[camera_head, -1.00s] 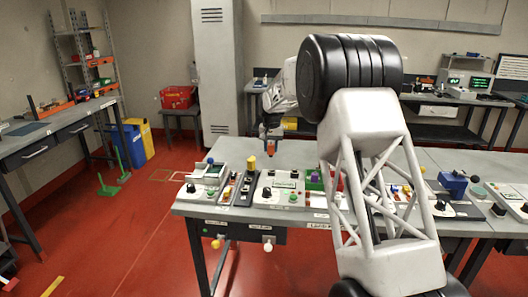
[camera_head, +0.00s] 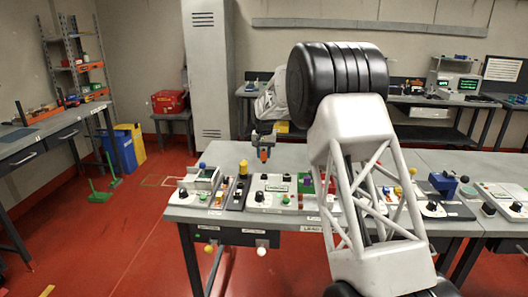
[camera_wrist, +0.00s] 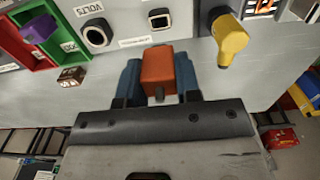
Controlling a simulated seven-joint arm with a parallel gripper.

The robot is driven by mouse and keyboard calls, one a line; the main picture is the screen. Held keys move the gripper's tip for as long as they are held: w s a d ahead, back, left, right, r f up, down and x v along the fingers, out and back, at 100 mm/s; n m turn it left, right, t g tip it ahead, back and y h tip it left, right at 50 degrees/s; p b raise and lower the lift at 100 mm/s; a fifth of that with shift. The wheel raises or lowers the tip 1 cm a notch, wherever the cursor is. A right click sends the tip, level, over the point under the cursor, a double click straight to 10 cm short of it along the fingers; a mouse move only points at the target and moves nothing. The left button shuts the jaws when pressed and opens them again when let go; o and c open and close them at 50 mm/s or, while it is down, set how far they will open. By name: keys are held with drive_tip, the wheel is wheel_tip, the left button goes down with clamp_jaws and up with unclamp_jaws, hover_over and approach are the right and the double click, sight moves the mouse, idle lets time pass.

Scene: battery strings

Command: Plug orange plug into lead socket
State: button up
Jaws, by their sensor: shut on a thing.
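The orange plug (camera_wrist: 160,66) is between the two blue fingers of my gripper (camera_wrist: 160,82) in the wrist view, with a short dark pin on its near end. My gripper is shut on it. In the head view my gripper (camera_head: 263,138) holds the orange plug (camera_head: 264,154) above the far side of the bench, behind the white panel. I cannot tell which opening, if either, is the lead socket. The plug is apart from both.
A yellow knob or lever (camera_wrist: 230,42) stands close to the right of the plug. Green and red bins (camera_wrist: 38,52) holding a purple block are at the left, with a small brown block (camera_wrist: 71,76) beside them.

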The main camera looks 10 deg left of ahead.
sight(264, 160)
drive_tip(key=shift+f, duration=2.15)
drive_tip(key=shift+f, duration=1.5)
idle(0.8)
drive_tip(key=o, duration=1.1)
drive_tip(key=shift+r, duration=3.9)
